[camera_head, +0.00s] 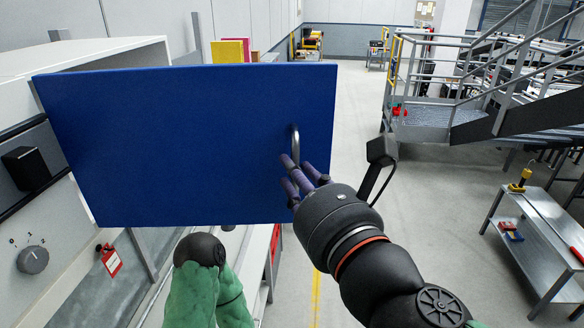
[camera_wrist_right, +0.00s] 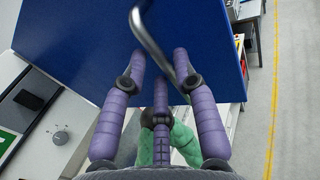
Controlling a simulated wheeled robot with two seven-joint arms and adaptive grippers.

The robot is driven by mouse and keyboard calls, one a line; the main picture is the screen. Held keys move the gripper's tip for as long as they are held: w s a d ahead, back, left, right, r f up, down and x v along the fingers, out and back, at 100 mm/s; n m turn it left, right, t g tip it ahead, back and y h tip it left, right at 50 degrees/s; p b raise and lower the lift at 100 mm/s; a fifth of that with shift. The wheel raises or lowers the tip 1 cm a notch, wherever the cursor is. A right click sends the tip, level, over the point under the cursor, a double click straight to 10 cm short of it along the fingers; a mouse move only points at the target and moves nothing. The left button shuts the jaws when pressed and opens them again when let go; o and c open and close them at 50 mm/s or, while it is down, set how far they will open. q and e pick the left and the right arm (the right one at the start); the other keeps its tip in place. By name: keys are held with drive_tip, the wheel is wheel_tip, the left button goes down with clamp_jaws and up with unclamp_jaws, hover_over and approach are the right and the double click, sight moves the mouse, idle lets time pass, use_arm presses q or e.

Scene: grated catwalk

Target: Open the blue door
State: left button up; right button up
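The blue door (camera_head: 180,140) stands swung out at an angle from a white cabinet (camera_head: 85,52) on the left, its free edge towards the right. A curved metal handle (camera_head: 295,143) is on the door near that edge; it also shows in the right wrist view (camera_wrist_right: 150,38). My right gripper (camera_head: 299,176) has purple fingers (camera_wrist_right: 160,70) spread apart just below and beside the handle. The handle's lower end lies close to one finger; I cannot tell whether they touch. My left gripper is not in view.
A grey panel with a knob (camera_head: 33,260) and a red tag (camera_head: 111,262) are at lower left. A metal side table (camera_head: 530,225) holding tools and grey stairs (camera_head: 440,115) stand at right. The floor (camera_head: 420,200) between them and the door is clear.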

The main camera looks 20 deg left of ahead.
drive_tip(key=v, duration=0.9)
drive_tip(key=shift+s+d, duration=0.25)
